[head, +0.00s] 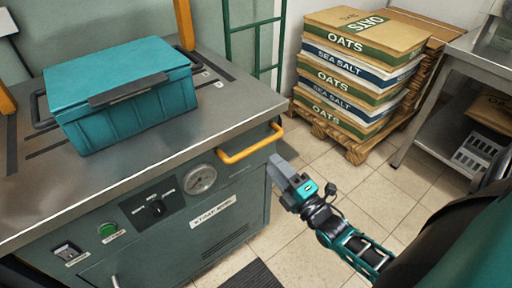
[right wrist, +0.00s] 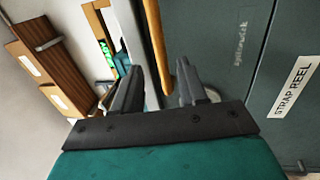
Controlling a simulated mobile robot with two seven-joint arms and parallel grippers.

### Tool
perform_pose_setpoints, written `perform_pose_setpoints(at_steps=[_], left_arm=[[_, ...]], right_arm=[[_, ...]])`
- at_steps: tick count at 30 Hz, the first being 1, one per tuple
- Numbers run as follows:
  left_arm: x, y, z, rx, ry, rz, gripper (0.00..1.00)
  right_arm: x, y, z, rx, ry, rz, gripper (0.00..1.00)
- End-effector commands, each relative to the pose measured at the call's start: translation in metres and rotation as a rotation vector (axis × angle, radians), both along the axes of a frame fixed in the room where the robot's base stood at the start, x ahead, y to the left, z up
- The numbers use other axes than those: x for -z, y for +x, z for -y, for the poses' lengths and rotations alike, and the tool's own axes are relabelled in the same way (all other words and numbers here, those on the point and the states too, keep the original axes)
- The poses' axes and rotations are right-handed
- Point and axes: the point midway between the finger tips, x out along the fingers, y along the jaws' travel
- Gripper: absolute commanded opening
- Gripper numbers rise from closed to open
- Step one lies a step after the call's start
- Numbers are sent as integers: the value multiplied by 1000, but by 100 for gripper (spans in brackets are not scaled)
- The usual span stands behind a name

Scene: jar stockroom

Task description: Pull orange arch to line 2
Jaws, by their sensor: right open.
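Two orange uprights, seemingly parts of the orange arch (head: 184,25), rise at the back and left of the metal-topped machine; its top is out of the picture. Dark lines (head: 52,146) cross the steel top, with small pale marks at the right that I cannot read. An orange bar handle (head: 250,146) is fixed to the machine's near right edge. My right gripper (head: 281,171) is in front of and below the handle's right end, apart from it. In the right wrist view the gripper (right wrist: 158,92) is open and empty, with the orange bar beyond its fingers. My left gripper is out of view.
A teal lidded crate (head: 125,110) stands on the machine top. The front has a gauge, knob and green button (head: 107,230). Stacked sacks (head: 355,75) lie on a pallet at the back; a steel shelf (head: 450,120) is at right. Tiled floor between is free.

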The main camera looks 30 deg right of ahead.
Motion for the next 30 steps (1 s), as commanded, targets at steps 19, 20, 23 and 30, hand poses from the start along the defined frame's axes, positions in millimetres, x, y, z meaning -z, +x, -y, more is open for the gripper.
perform_pose_setpoints(at_steps=[19, 20, 23, 30], left_arm=[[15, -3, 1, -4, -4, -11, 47], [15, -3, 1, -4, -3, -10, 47], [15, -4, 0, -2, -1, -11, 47], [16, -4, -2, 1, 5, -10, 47]], right_arm=[[-16, 84, -7, 0, 1, -2, 42], [-16, 84, -7, 0, 1, -2, 42], [-16, 83, -7, 0, 1, -2, 42], [-16, 83, -7, 0, 1, -2, 27]])
